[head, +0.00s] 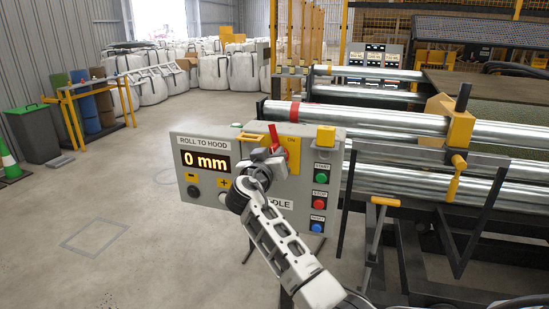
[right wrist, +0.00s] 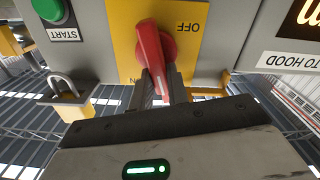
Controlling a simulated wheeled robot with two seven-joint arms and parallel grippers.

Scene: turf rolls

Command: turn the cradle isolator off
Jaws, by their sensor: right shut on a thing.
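The cradle isolator is a red rotary handle (head: 272,136) on a yellow plate (head: 293,152) of the grey control panel (head: 312,190). It also shows in the right wrist view, upside down, as the red handle (right wrist: 152,48), with OFF and ON lettering on its yellow plate (right wrist: 187,45). The handle's tip lies near the ON lettering, away from OFF. My right gripper (right wrist: 160,88) is shut on the handle, a finger on each side. In the head view my right gripper (head: 265,165) covers the plate's lower part. My left gripper is out of view.
The panel carries a ROLL TO HOOD display (head: 205,163) reading 0 mm, and green START (head: 320,179), red STOP (head: 319,204) and blue RESET (head: 317,228) buttons. A yellow padlock (right wrist: 70,105) is near START. Metal rollers (head: 390,120) stand behind right.

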